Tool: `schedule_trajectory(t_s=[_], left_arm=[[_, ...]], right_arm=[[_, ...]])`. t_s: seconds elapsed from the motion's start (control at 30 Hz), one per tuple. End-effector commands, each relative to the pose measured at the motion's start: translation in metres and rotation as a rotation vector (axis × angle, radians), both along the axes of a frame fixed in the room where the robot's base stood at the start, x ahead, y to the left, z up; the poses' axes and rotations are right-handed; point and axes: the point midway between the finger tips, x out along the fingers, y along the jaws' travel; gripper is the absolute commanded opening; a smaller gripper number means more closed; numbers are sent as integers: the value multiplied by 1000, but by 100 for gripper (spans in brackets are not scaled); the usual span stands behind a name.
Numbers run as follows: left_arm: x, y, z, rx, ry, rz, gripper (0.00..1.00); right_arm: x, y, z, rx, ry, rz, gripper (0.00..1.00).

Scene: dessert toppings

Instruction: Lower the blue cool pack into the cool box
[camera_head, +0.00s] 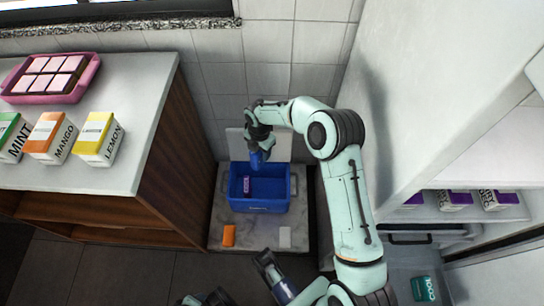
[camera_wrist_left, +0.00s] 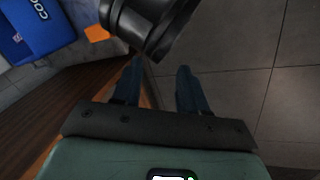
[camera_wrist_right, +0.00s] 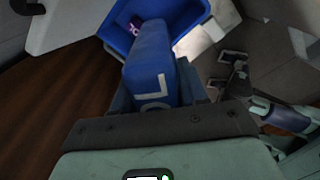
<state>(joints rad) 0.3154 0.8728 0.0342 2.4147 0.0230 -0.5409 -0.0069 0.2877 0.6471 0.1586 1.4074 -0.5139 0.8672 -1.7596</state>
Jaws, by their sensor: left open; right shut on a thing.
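The blue cool box (camera_head: 272,205) stands open on a pale slab beside the wooden counter. My right gripper (camera_head: 258,146) is above its back edge, shut on the blue cool pack (camera_head: 256,160). The pack hangs down towards the box opening. In the right wrist view the pack (camera_wrist_right: 153,62) is between the fingers and overlaps the box (camera_wrist_right: 118,38) behind it; contact between them cannot be told. A purple item (camera_head: 247,186) lies inside the box at the left. My left gripper (camera_wrist_left: 160,80) is open and empty over the floor; the box (camera_wrist_left: 35,35) shows at upper left.
An orange block (camera_head: 229,236) and a whitish block (camera_head: 285,237) lie in front of the box. A white panel (camera_head: 240,143) stands behind it. The counter (camera_head: 150,120) is close on the left. A teal pack marked COOL (camera_head: 424,288) is at lower right.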

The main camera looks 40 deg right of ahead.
Motion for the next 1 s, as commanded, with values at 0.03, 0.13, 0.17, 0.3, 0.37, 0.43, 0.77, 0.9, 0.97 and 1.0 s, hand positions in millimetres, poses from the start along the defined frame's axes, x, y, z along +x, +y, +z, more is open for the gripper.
schedule_trajectory(t_s=[0.03, 0.13, 0.17, 0.3, 0.37, 0.43, 0.77, 0.9, 0.97, 1.0], left_arm=[[4, 2, -4, 4, -8, 4, 43], [10, 5, -9, 12, -24, 11, 43], [11, 6, -10, 14, -29, 12, 43], [18, 9, -14, 22, -46, 19, 43], [19, 10, -15, 24, -50, 20, 43], [21, 10, -15, 26, -53, 22, 43], [33, 17, -25, 42, -85, 35, 43], [42, 24, -37, 58, -105, 48, 43], [31, 24, -45, 55, -71, 47, 43], [24, 25, -51, 54, -48, 46, 43]], right_arm=[[-2, -8, -13, -1, 2, 78, 0], [-5, -20, -29, -2, 0, 241, 0], [-6, -23, -34, -3, -1, 286, 0], [-10, -35, -50, -5, -3, 453, 0], [-11, -39, -55, -5, -4, 503, 0], [-11, -42, -58, -7, -5, 543, 0], [-13, -44, -77, -6, -3, 581, 0], [-13, -44, -95, -6, -3, 580, 0], [-13, -44, -102, -6, -3, 580, 0], [-13, -44, -107, -6, -3, 580, 0]])
